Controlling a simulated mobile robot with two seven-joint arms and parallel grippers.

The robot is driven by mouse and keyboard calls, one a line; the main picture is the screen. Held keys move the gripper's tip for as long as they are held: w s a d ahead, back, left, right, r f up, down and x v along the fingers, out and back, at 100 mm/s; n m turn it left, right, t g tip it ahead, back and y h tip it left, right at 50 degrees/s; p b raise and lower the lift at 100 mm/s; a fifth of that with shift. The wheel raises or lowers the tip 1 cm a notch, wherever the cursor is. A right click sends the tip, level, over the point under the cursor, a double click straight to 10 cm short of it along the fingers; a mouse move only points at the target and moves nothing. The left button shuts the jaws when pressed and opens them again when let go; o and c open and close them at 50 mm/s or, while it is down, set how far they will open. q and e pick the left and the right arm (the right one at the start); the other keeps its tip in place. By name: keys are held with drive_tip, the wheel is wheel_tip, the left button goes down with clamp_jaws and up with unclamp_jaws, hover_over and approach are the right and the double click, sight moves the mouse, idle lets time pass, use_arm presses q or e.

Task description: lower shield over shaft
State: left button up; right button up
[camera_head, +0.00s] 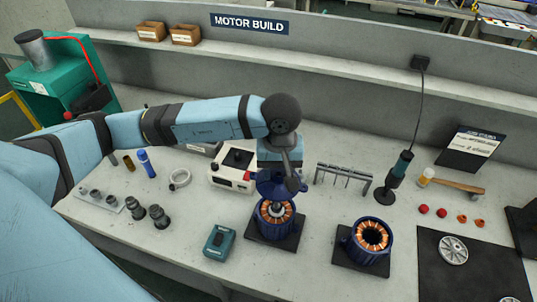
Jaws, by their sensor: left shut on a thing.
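My left gripper (291,180) reaches in over the bench and is shut on a dark blue shield (268,184), gripped near its right side. The shield is just above the left motor, a blue housing (271,231) with copper windings, standing on a black pad. A pale metal shaft (276,209) stands in the middle of this motor, under the shield. The shaft's upper end is hidden by the shield and gripper, so I cannot tell whether the shield touches it. My right gripper is not in view.
A second blue motor housing (366,243) with an open middle stands to the right. A teal box (219,241) sits at the front left, a white machine (233,169) behind left.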

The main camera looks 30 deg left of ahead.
sight(277, 184)
use_arm(q)
drive_tip(key=shift+w+a, duration=0.1)
drive_tip(key=shift+a, duration=0.05)
drive_tip(key=shift+f, duration=0.65)
wheel_tip(277, 184, down, 2)
drive_tip(key=shift+f+b, duration=0.1)
drive_tip(key=shift+b, duration=0.45)
drive_tip(key=shift+f, duration=0.35)
drive_tip(key=shift+b, duration=0.5)
drive_tip(key=shift+f+b, duration=0.6)
drive_tip(key=shift+b, duration=0.25)
idle(0.4)
